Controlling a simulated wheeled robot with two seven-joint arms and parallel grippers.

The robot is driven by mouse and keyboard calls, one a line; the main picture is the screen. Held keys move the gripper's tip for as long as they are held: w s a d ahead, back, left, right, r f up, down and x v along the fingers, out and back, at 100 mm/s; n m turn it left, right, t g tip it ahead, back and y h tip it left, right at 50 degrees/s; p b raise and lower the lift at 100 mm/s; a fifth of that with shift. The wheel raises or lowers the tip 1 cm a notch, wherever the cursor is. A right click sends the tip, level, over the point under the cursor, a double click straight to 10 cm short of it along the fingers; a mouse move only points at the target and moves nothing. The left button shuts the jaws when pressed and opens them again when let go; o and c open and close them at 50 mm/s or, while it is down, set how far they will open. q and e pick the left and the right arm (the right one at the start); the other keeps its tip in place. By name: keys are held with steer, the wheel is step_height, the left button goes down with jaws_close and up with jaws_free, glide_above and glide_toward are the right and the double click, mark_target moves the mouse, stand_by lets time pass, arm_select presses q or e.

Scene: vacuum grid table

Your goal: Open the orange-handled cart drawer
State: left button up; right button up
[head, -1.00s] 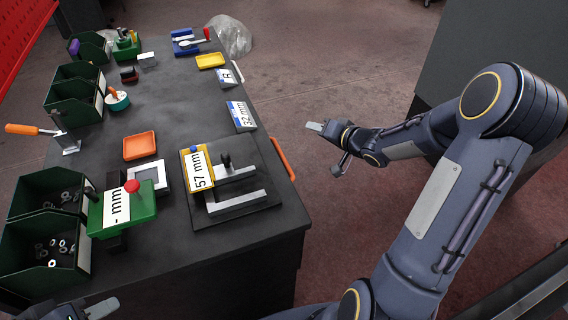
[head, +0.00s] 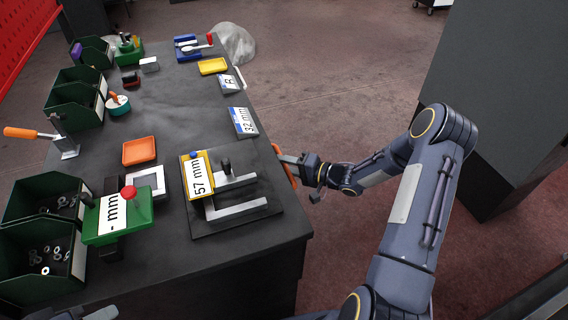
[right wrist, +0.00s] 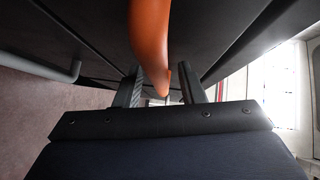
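The orange handle (head: 284,166) is on the right side face of the dark cart (head: 262,262), just below its top edge. The drawer front behind it looks flush with the cart side. My right gripper (head: 289,158) is at the handle, reaching in from the right. In the right wrist view, its two fingers (right wrist: 165,88) stand apart with the orange handle (right wrist: 150,35) coming between them. I see a gap between the fingers and no clear grip. My left gripper (head: 98,314) only partly shows at the bottom left edge, so its opening is hidden.
On the cart top are a 57 mm fixture (head: 235,208), a green press block (head: 118,218), an orange tray (head: 139,150) and green bins (head: 40,285) with small metal parts. Floor right of the cart is clear; a dark cabinet (head: 497,120) stands farther right.

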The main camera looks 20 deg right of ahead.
steer(key=shift+w+a, duration=0.15)
steer(key=shift+w, duration=0.1)
jaws_close()
